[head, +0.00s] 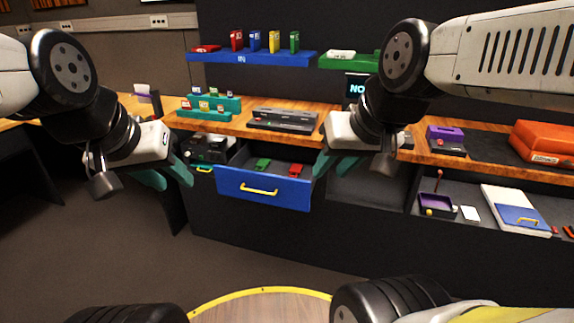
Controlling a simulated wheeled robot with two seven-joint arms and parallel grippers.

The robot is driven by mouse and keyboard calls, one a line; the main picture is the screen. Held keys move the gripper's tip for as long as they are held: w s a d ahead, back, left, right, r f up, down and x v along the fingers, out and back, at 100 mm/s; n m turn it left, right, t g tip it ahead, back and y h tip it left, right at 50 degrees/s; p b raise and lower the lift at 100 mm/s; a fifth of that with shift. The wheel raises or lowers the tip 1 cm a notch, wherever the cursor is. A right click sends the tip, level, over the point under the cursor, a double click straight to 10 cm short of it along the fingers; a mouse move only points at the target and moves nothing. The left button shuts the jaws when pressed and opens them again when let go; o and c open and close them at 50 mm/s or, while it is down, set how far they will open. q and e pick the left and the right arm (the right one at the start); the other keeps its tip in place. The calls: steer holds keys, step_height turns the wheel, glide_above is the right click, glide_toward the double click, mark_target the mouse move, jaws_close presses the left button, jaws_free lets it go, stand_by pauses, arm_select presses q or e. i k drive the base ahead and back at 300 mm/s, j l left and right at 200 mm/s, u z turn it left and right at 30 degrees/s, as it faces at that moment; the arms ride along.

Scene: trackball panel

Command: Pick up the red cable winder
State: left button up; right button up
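A blue drawer (230,187) with a yellow handle stands open in the middle of the head view. A small red item (296,170) lies in it, on the right side; it looks like the red cable winder, but it is small in view. A similar green item (263,164) lies to its left. My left gripper (168,178) is open and empty, left of the drawer and apart from it. My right gripper (335,167) is open and empty, near the drawer's right edge and to the right of the red item.
A wooden counter (240,121) above the drawer carries a dark device (283,120) and teal stepped stands (210,105). Blue (260,58) and green shelves hang above. An open bay with a purple tray (436,203) is at right. Floor in front is clear.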

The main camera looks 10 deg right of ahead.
mark_target(297, 170)
steer(key=i+j+z, duration=0.15)
steer(key=i+j, duration=0.15)
steer(key=i, duration=0.25)
steer(key=i+j+z, duration=0.1)
steer(key=i+j, duration=0.3)
steer(key=i, duration=0.15)
